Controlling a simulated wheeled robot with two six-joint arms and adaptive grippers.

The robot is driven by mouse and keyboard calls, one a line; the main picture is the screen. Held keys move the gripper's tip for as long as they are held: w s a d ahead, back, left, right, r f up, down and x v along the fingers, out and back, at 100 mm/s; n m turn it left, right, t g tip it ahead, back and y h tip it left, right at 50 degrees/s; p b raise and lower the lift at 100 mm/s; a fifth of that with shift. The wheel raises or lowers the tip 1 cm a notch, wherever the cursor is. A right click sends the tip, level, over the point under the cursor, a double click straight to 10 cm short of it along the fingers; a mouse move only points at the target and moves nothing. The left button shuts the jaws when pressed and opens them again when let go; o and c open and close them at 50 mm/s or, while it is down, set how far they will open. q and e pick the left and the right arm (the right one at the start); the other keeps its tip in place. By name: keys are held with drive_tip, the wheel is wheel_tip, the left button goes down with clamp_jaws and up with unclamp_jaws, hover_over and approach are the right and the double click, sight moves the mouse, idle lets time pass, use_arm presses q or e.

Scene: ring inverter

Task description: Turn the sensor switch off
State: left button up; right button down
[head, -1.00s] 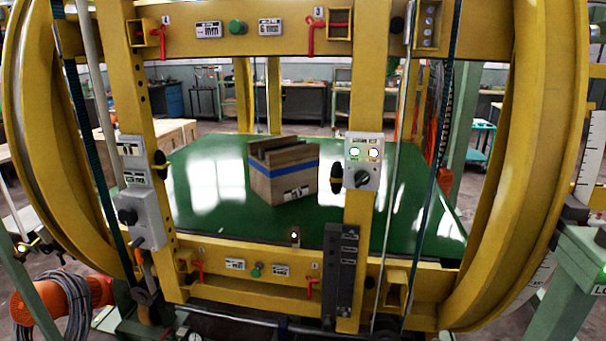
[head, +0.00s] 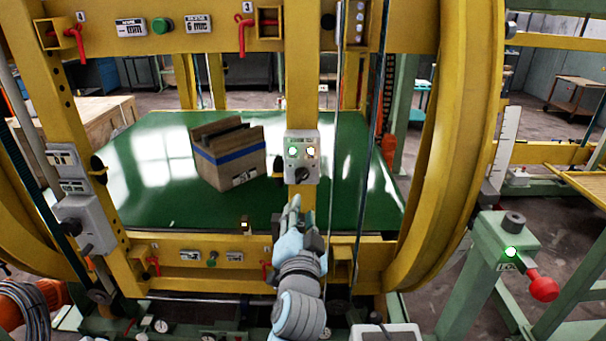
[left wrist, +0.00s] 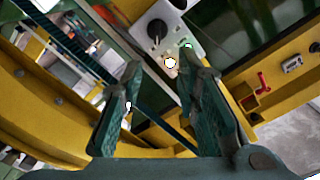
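The sensor switch box (head: 301,157) is a light grey panel on the yellow upright, with a green-lit lamp, an amber-white lit lamp and a black rotary knob (head: 303,175) below them. In the left wrist view the black knob (left wrist: 157,30) and the lit lamps show beyond the fingertips. My left gripper (head: 294,208) is just below the box in the head view, and its fingers (left wrist: 159,80) are apart with nothing between them. The knob is not between the fingers. My right gripper is not in view.
A grey box with a black knob (head: 85,222) is on the left upright. A red-knobbed lever (head: 543,288) stands at right on a green post.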

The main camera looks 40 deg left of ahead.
sight(303, 178)
use_arm(q)
drive_tip(key=x, duration=1.3)
drive_tip(key=shift+w+a+f, duration=0.15)
drive_tip(key=shift+w+f, duration=0.05)
drive_tip(key=shift+w, duration=0.15)
clamp_jaws()
